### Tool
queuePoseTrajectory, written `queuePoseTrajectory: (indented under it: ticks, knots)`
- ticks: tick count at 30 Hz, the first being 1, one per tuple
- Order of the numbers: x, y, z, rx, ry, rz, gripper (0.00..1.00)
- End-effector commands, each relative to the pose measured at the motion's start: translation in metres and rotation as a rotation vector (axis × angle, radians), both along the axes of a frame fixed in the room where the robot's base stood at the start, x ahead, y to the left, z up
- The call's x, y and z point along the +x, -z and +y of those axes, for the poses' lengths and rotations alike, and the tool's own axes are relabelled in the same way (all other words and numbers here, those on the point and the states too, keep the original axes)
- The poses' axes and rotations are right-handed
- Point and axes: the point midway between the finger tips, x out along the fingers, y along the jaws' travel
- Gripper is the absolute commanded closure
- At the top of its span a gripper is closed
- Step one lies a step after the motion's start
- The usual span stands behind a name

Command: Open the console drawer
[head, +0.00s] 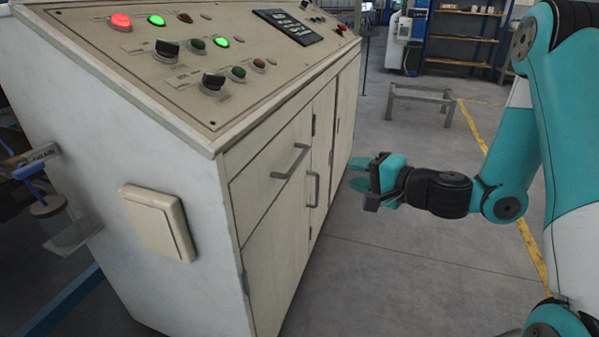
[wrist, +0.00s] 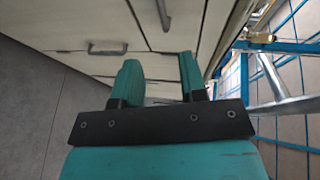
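The console (head: 190,130) is a cream cabinet with a sloped control panel. Its drawer (head: 270,170) is the upper front panel and appears closed, flush with the front. A grey bar handle (head: 291,161) sits on the drawer. My gripper (head: 366,173) is to the right of the console front, apart from the handle. In the wrist view my gripper (wrist: 163,78) shows two teal fingers spread apart with nothing between them. A grey handle (wrist: 107,48) shows left of the fingers in that view; I cannot tell which panel it belongs to.
A cabinet door (head: 275,235) with a vertical handle (head: 313,189) lies below the drawer. A white wall switch (head: 157,222) is on the console side. A low metal frame (head: 420,98) stands behind. The floor (head: 400,270) right of the console is clear.

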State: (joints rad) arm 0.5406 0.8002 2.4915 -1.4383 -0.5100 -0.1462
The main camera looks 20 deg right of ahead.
Motion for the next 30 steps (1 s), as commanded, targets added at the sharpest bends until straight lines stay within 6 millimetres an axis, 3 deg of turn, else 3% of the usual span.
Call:
queuePoseTrajectory:
  ticks: [21, 30]
  knots:
    - [0.122, 0.024, 0.077, -0.003, -0.009, -0.004, 0.61]
    - [0.141, 0.03, 0.087, -0.002, -0.005, -0.001, 0.61]
